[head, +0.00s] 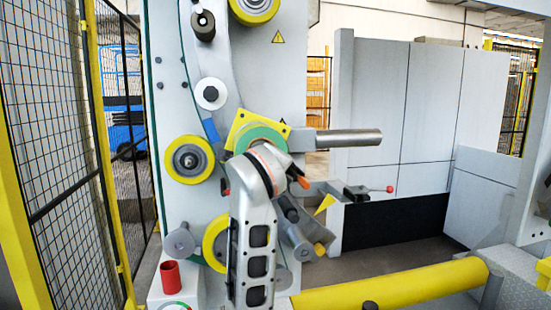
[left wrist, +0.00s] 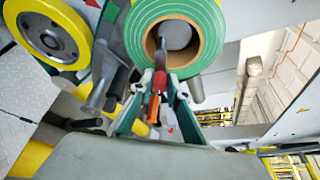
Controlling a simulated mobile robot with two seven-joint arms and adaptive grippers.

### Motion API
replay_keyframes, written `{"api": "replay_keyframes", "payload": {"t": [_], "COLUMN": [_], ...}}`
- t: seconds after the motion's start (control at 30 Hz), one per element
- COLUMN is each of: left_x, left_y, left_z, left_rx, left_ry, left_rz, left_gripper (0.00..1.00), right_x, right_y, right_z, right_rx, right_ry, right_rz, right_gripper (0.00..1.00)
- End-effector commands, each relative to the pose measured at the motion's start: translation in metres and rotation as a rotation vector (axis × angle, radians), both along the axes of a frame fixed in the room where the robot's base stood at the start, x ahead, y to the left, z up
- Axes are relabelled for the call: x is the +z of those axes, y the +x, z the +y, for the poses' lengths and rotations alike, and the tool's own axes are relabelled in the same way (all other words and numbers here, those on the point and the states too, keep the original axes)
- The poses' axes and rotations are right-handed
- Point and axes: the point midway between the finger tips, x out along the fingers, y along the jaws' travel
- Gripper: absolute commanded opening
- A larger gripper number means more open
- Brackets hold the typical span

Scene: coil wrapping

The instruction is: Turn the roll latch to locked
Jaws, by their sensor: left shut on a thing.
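The roll latch (left wrist: 160,82) shows in the left wrist view as a small red and grey lever in front of the core of a green-edged roll (left wrist: 139,20). My left gripper (left wrist: 166,92) has its fingers on either side of the latch and is shut on it. In the head view the roll (head: 258,133) sits before a yellow plate, and my left wrist covers the latch and the fingertips. The latch's exact angle is hard to tell. My right gripper is in neither view.
Yellow-rimmed rollers (head: 189,160) sit around the roll on the grey machine panel. A metal bar (head: 345,138) sticks out to the right. A yellow rail (head: 400,287) crosses the front, and mesh fencing (head: 50,130) stands at the left.

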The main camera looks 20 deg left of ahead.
Motion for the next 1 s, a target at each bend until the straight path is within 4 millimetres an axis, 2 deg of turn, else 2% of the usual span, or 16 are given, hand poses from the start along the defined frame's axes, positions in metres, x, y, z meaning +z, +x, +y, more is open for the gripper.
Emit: {"api": "replay_keyframes", "payload": {"t": [0.13, 0.43, 0.83, 0.87, 0.9, 0.93, 1.0], "left_x": [-0.003, -0.006, -0.006, -0.006, -0.006, -0.006, -0.005], "left_y": [0.0, 0.0, -0.001, -0.001, -0.001, -0.001, -0.001], "left_z": [0.0, 0.001, 0.001, 0.001, 0.002, 0.001, 0.001], "left_rx": [0.0, 0.001, 0.001, 0.001, 0.001, 0.001, 0.0], "left_ry": [0.053, 0.107, 0.111, 0.11, 0.11, 0.11, 0.11], "left_rz": [0.048, 0.087, 0.09, 0.09, 0.09, 0.089, 0.088], "left_gripper": [0.0, 0.0, 0.0, 0.19, 0.29, 0.33, 0.33], "right_x": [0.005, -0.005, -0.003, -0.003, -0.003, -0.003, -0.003], "right_y": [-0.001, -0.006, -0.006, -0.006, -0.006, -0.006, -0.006], "right_z": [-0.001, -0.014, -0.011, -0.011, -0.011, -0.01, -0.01], "right_rx": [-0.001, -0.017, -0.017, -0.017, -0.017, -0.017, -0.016], "right_ry": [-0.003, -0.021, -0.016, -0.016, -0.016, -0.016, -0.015], "right_rz": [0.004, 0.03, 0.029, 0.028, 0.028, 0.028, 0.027], "right_gripper": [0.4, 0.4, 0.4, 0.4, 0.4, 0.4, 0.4]}}
